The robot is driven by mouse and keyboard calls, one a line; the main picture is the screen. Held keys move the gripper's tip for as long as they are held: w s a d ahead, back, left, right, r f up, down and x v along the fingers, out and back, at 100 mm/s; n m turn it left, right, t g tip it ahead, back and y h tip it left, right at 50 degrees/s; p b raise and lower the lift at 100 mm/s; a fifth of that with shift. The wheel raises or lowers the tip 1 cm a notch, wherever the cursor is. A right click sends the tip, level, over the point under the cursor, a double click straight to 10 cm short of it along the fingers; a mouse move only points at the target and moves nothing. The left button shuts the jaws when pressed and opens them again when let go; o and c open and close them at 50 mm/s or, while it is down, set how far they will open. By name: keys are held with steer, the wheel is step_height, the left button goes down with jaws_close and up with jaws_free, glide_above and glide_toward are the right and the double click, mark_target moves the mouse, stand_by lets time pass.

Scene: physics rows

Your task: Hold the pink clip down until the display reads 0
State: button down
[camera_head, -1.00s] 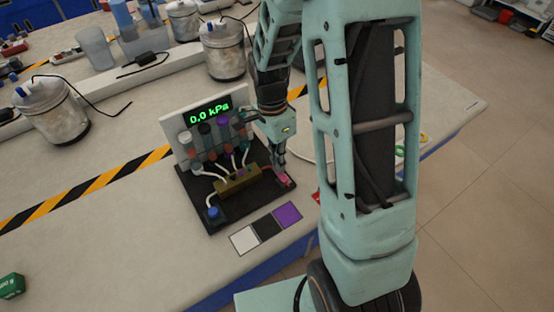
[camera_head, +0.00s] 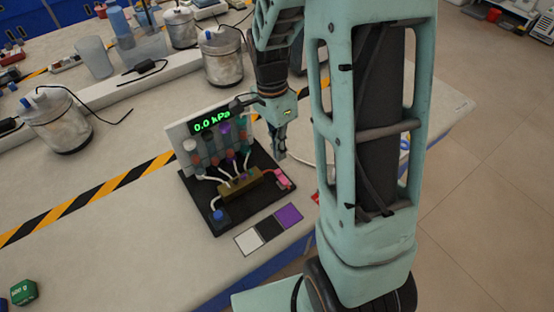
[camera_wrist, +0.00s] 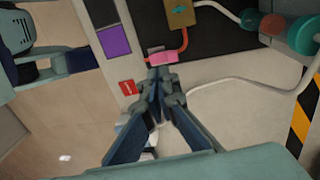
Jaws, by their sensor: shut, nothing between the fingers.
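The pink clip (camera_head: 284,179) sits at the right front corner of the black base board (camera_head: 236,217). It also shows in the wrist view (camera_wrist: 162,57), just beyond my fingertips. My gripper (camera_head: 281,156) is shut and empty, pointing down above the clip and apart from it. The display (camera_head: 212,121) on the upright white panel reads 0.0 kPa in green. A brass block (camera_head: 240,186) with tubes lies beside the clip, and a red tube runs to the clip in the wrist view.
A blue-topped part (camera_head: 218,215) stands at the board's front left. A white, black and purple card (camera_head: 269,229) lies in front. Metal canisters (camera_head: 221,58) stand behind.

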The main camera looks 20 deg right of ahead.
step_height(320, 180, up, 7)
steer(key=shift+w+d+f, duration=0.1)
steer(key=shift+w, duration=0.05)
stand_by(0.5)
